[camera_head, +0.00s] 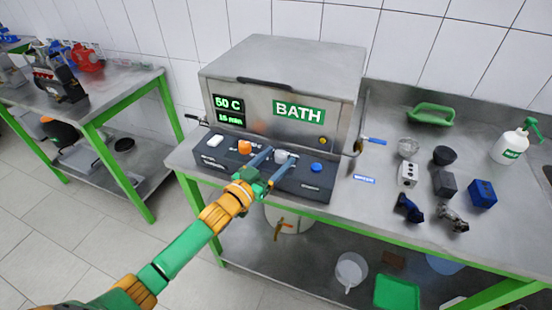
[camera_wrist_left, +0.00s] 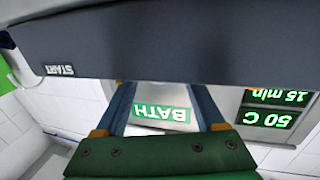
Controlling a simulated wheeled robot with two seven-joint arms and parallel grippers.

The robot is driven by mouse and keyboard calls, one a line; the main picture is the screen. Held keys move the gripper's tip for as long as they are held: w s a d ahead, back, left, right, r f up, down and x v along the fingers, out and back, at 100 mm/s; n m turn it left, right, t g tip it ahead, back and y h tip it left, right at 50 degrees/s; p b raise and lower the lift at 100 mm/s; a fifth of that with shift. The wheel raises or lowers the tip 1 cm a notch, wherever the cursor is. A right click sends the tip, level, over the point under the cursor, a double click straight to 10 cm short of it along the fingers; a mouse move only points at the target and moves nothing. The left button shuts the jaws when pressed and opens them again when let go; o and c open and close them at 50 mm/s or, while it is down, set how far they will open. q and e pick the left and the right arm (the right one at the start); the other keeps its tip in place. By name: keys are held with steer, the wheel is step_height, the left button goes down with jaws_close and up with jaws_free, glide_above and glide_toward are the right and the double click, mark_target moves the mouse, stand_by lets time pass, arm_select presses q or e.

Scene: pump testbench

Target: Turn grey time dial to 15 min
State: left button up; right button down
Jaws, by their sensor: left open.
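The grey time dial (camera_head: 281,157) sits on the dark sloped control panel of the steel bath. The display (camera_head: 229,110) reads 50 C and 15 min; it also shows upside down in the left wrist view (camera_wrist_left: 275,110). My left gripper (camera_head: 280,154) is open, with its two blue fingers reaching to either side of the grey dial. I cannot tell whether they touch it. In the left wrist view the fingers (camera_wrist_left: 163,100) run up behind the dark panel edge, and the dial is hidden. My right gripper is not in view.
An orange dial (camera_head: 244,147) is left of the grey dial and a blue button (camera_head: 316,167) is right of it. A white switch (camera_head: 215,140) is at the panel's left end. Several small parts and a spray bottle (camera_head: 513,143) stand on the bench at right.

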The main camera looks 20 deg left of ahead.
arm_select(q)
steer(key=shift+r, duration=0.1)
steer(key=shift+c, duration=0.5)
jaws_close()
steer(key=h+b, duration=0.1)
steer(key=m+h+b, duration=0.1)
steer(key=m+g+h+b, duration=0.1)
steer(key=shift+w+a, duration=0.1)
steer(key=shift+a, duration=0.15)
steer(key=shift+a+m+g+h+b, duration=0.1)
steer(key=shift+m+g+h+b, duration=0.25)
steer(key=shift+m+g+h, duration=0.35)
steer(key=shift+o, duration=0.5)
jaws_free()
